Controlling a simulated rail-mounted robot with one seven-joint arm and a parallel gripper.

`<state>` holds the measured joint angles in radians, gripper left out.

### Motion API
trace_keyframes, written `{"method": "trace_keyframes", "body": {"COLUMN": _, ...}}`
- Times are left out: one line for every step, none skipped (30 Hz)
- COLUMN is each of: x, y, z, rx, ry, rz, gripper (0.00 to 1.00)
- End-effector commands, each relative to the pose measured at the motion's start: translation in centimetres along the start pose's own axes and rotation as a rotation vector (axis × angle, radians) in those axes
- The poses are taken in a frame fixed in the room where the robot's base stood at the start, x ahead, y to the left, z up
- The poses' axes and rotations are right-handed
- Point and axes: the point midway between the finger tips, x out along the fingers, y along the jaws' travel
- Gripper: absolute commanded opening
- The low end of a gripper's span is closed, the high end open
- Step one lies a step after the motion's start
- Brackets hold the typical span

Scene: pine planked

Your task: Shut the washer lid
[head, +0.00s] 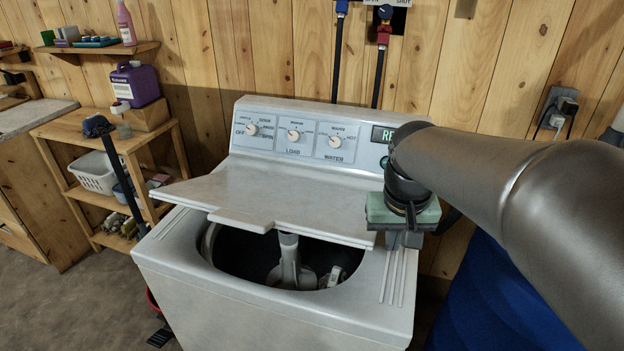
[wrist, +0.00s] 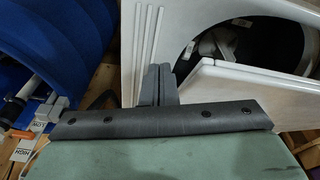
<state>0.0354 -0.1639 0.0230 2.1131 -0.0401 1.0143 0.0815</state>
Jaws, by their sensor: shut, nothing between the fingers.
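The white washer lid (head: 270,200) is partly lowered in the head view, tilted over the opening with its front edge raised. The drum opening (head: 240,255) shows below that edge, with the pale agitator (head: 290,262) inside. My gripper (head: 404,240) is at the right side of the washer top, beside the lid's right end. In the wrist view my gripper (wrist: 157,75) has its fingers together and empty, and the lid (wrist: 255,85) lies to their right. Whether the fingers touch the lid is unclear.
The washer's control panel (head: 300,135) stands behind the lid. A blue ribbed container (head: 495,300) stands to the right of the washer. A wooden shelf unit (head: 110,150) with a purple jug (head: 136,84) is on the left. Open floor (head: 70,310) lies at the front left.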

Motion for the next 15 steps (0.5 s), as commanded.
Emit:
{"method": "trace_keyframes", "body": {"x": 0.2, "y": 0.2, "z": -1.4, "rx": 0.029, "ry": -0.014, "rz": -0.013, "gripper": 0.0}}
{"method": "trace_keyframes", "body": {"x": 0.3, "y": 0.3, "z": -2.4, "rx": 0.051, "ry": -0.022, "rz": -0.024, "gripper": 0.0}}
{"method": "trace_keyframes", "body": {"x": 0.5, "y": 0.5, "z": -3.8, "rx": 0.084, "ry": -0.034, "rz": -0.038, "gripper": 0.0}}
{"method": "trace_keyframes", "body": {"x": 0.4, "y": 0.3, "z": -5.0, "rx": 0.107, "ry": -0.046, "rz": -0.05, "gripper": 0.0}}
{"method": "trace_keyframes", "body": {"x": -1.8, "y": -1.4, "z": -6.0, "rx": 0.118, "ry": -0.078, "rz": -0.066, "gripper": 0.0}}
{"method": "trace_keyframes", "body": {"x": -3.5, "y": -3.3, "z": -7.0, "rx": 0.142, "ry": -0.127, "rz": -0.083, "gripper": 0.0}}
{"method": "trace_keyframes", "body": {"x": -4.6, "y": -4.8, "z": -7.7, "rx": 0.161, "ry": -0.165, "rz": -0.093, "gripper": 0.0}}
{"method": "trace_keyframes", "body": {"x": -5.8, "y": -6.2, "z": -8.4, "rx": 0.179, "ry": -0.204, "rz": -0.101, "gripper": 0.0}}
{"method": "trace_keyframes", "body": {"x": -7.4, "y": -8.3, "z": -9.1, "rx": 0.201, "ry": -0.259, "rz": -0.11, "gripper": 0.0}}
{"method": "trace_keyframes", "body": {"x": -8.6, "y": -9.8, "z": -9.6, "rx": 0.215, "ry": -0.3, "rz": -0.113, "gripper": 0.0}}
{"method": "trace_keyframes", "body": {"x": -9.7, "y": -11.3, "z": -9.9, "rx": 0.226, "ry": -0.339, "rz": -0.113, "gripper": 0.0}}
{"method": "trace_keyframes", "body": {"x": -11.2, "y": -13.2, "z": -10.2, "rx": 0.239, "ry": -0.389, "rz": -0.112, "gripper": 0.0}}
{"method": "trace_keyframes", "body": {"x": -12.2, "y": -14.5, "z": -10.4, "rx": 0.246, "ry": -0.424, "rz": -0.107, "gripper": 0.0}}
{"method": "trace_keyframes", "body": {"x": -13.1, "y": -15.7, "z": -10.5, "rx": 0.252, "ry": -0.456, "rz": -0.103, "gripper": 0.0}}
{"method": "trace_keyframes", "body": {"x": -14.2, "y": -17.1, "z": -10.5, "rx": 0.257, "ry": -0.493, "rz": -0.094, "gripper": 0.0}}
